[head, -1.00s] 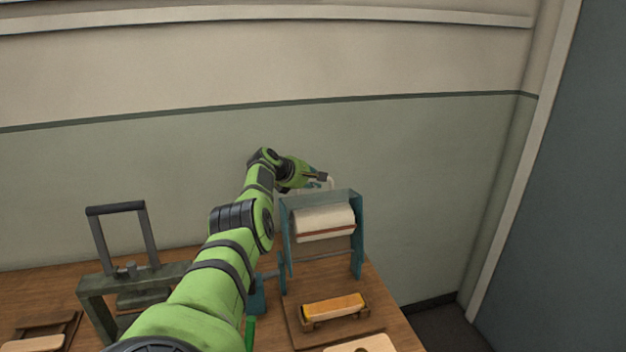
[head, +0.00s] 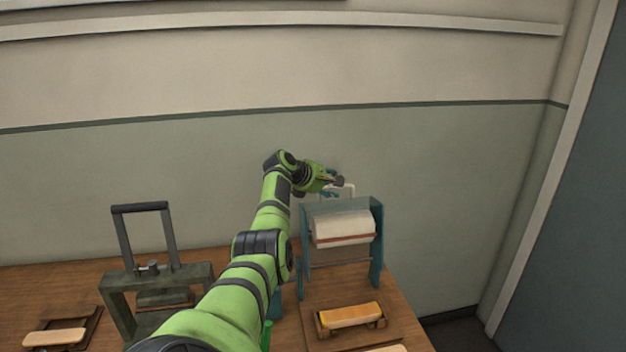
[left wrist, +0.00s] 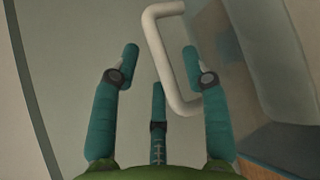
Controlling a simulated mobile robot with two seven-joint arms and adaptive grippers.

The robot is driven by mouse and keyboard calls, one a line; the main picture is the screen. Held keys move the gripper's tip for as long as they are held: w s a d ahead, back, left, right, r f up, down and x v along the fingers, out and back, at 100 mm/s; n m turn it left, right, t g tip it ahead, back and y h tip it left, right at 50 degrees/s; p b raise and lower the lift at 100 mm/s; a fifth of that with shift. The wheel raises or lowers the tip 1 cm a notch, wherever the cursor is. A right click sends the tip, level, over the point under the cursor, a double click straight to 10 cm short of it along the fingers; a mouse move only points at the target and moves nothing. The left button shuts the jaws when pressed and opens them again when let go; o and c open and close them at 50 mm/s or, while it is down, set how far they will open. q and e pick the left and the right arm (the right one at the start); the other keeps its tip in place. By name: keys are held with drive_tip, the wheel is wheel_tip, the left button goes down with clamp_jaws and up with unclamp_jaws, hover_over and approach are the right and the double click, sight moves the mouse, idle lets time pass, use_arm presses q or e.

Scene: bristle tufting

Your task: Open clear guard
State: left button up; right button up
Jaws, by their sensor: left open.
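The clear guard (head: 318,208) is a see-through panel on the front of a teal-framed stand, over a pale roll. My left gripper (head: 338,181) is at the handle, above the stand. In the left wrist view its teal fingers (left wrist: 160,55) are open, with the bar between the fingertips. I cannot tell whether they touch it. My right gripper is out of view.
A yellow-orange block in a wooden holder (head: 350,316) sits before the stand. A dark press with an upright lever frame (head: 150,290) stands to the left, and a pale wooden piece (head: 55,337) lies farther left. The wall is close behind; the table ends on the right.

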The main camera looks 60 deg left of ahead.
use_arm(q)
drive_tip(key=shift+s+d+r, duration=0.15)
drive_tip(key=shift+s+d, duration=0.05)
drive_tip(key=shift+s, duration=0.1)
drive_tip(key=v, duration=0.9)
drive_tip(key=shift+d, duration=0.15)
